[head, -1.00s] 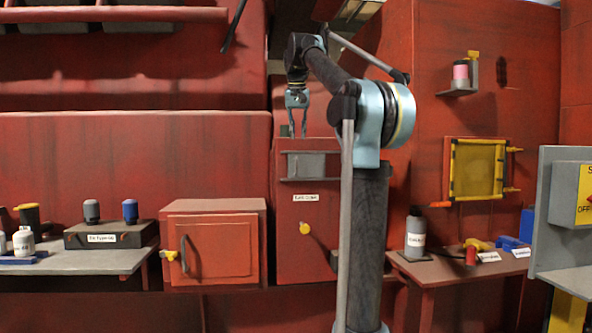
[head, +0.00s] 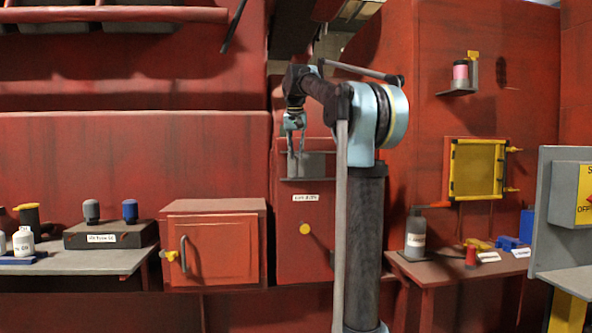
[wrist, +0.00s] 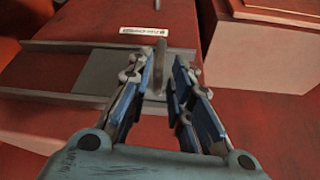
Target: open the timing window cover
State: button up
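The timing window cover appears to be the grey plate (head: 318,166) set between two dark horizontal rails on a red cabinet front, behind my gripper in the head view. In the wrist view the plate (wrist: 100,72) lies under the fingers, with a grey bar-like handle (wrist: 160,62) standing up from it. My gripper (head: 297,152) points down in front of the plate. In the wrist view my gripper (wrist: 161,72) is open, with the handle between its fingers and a gap on each side. I cannot tell how deep the handle sits between them.
A white label (head: 306,198) and a yellow knob (head: 305,228) are on the cabinet below the cover. A red box (head: 213,245) with a handled door stands to the left.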

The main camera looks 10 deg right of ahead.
aim_at(296, 161)
jog(key=x, duration=0.7)
jog(key=shift+r, duration=0.1)
grip_shut()
